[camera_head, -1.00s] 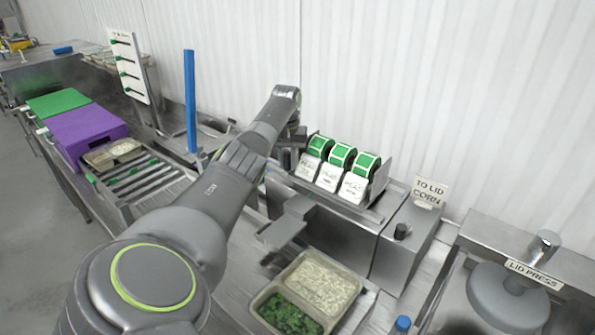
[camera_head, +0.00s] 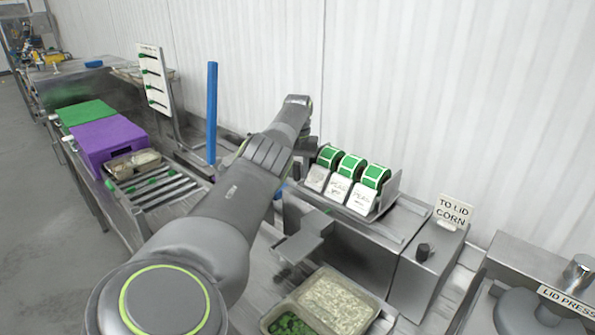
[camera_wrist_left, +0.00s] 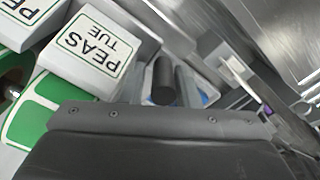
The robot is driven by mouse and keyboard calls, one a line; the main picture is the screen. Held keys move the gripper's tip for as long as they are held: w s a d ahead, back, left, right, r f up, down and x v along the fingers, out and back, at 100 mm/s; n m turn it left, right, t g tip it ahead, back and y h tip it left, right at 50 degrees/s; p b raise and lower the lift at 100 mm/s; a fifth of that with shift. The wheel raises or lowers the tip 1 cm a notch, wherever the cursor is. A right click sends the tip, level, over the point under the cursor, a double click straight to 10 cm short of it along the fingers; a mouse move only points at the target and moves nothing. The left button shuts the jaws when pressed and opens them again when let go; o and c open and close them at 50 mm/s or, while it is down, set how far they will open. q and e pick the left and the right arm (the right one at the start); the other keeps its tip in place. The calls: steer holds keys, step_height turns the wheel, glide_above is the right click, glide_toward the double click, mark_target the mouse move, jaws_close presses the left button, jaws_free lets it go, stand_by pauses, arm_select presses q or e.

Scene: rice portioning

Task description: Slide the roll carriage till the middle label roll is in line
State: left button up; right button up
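The roll carriage (camera_head: 388,195) sits on top of the steel label unit and holds three green-edged rolls side by side. The middle label roll (camera_head: 350,167) stands between the left roll (camera_head: 328,157) and the right roll (camera_head: 376,176), each with a white label hanging in front. My left gripper (camera_head: 305,160) is at the carriage's left end, partly hidden by my arm. In the left wrist view, a black cylindrical knob (camera_wrist_left: 164,80) stands just beyond my dark gripper body, beside a label reading PEAS TUE (camera_wrist_left: 90,45). My right gripper is not visible.
A flat plate (camera_head: 300,247) juts from the unit's front, above a tray (camera_head: 372,312) of rice and greens. A blue post (camera_head: 212,115) stands left.

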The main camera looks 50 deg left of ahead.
arm_select(q)
steer(key=shift+f, duration=0.1)
steer(key=shift+r, duration=0.4)
step_height(320, 180, up, 4)
steer(key=shift+r+b, duration=0.1)
steer(key=shift+b, duration=0.7)
step_height(320, 180, up, 4)
steer(key=shift+r+p, duration=0.2)
steer(key=shift+p, duration=0.25)
step_height(320, 180, up, 8)
steer(key=p, duration=0.7)
steer(key=shift+p, duration=0.4)
steer(key=shift+d+f, duration=0.1)
